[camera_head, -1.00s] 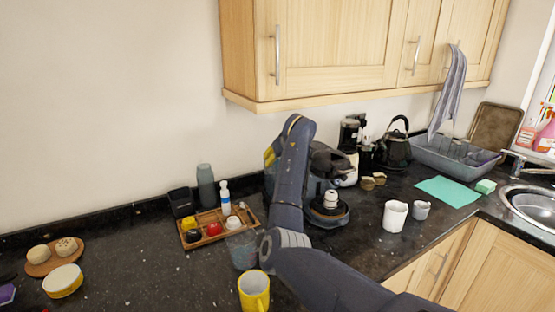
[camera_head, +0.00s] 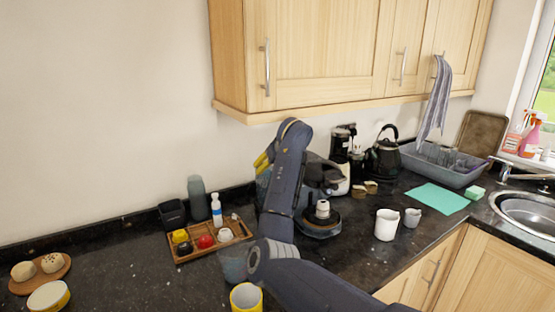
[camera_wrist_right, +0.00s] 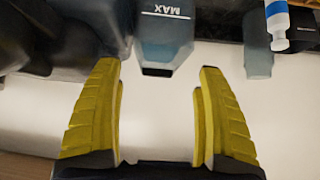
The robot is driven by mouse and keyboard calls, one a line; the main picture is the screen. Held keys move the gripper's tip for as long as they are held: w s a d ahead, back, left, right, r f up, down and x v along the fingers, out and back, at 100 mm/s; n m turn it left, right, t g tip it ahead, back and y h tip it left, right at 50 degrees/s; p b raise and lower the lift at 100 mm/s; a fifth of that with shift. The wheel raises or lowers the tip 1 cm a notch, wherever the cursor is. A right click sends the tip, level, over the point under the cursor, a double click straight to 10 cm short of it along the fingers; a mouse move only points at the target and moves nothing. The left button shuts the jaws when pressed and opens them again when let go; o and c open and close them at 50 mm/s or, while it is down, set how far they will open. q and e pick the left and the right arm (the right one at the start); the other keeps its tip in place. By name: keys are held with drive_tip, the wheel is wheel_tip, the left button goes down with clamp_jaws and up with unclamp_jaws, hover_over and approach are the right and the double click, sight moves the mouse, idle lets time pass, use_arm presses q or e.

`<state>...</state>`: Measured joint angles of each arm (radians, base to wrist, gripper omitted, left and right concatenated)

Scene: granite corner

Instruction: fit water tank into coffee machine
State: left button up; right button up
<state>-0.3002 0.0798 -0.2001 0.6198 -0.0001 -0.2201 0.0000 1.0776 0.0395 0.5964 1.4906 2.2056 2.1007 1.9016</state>
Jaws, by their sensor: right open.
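The coffee machine (camera_head: 318,178) stands on the dark counter, partly hidden behind my right arm. The water tank, grey-blue and marked MAX, shows at the top middle of the right wrist view (camera_wrist_right: 165,35), beside the machine's dark body (camera_wrist_right: 85,25). In the head view, a bluish sliver of it shows left of my arm (camera_head: 262,187). My right gripper (camera_wrist_right: 160,66) is open, its yellow fingers on either side of the tank's narrow end, with gaps on both sides. Whether the tank is fully seated cannot be told. My left gripper is out of view.
A white mug (camera_head: 387,225) stands right.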

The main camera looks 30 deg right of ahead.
drive_tip(key=v, duration=0.8)
drive_tip(key=shift+s+r, duration=0.1)
